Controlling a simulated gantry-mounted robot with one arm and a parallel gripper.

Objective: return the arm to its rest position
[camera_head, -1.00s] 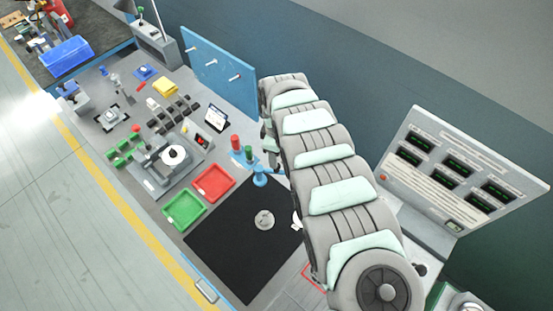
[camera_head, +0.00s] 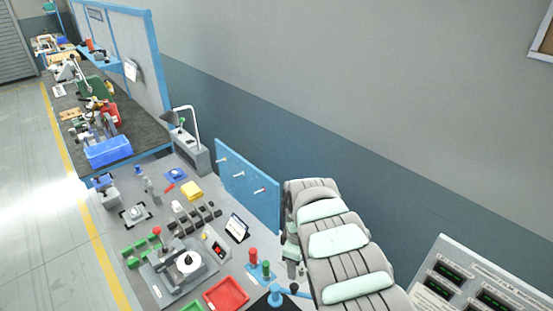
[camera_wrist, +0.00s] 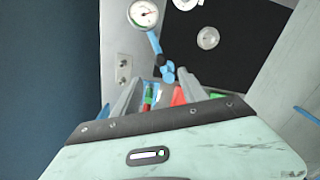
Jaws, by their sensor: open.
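My arm (camera_head: 338,240) reaches up from the lower right in the head view, with its far end beside the blue pegboard panel. My gripper (camera_wrist: 157,88) shows in the wrist view as two grey fingers spread apart, with nothing held between them. Beyond the fingers are a red and green item (camera_wrist: 149,98) and the bench top. In the head view the fingers are mostly hidden behind the arm.
The blue panel (camera_head: 248,186) with pegs stands close to the arm. Red and green cylinders (camera_head: 253,256) stand near it. A red tray (camera_head: 226,294) lies below. A dial gauge (camera_wrist: 143,13) and a round metal part (camera_wrist: 207,38) on a black mat (camera_wrist: 235,60) show in the wrist view.

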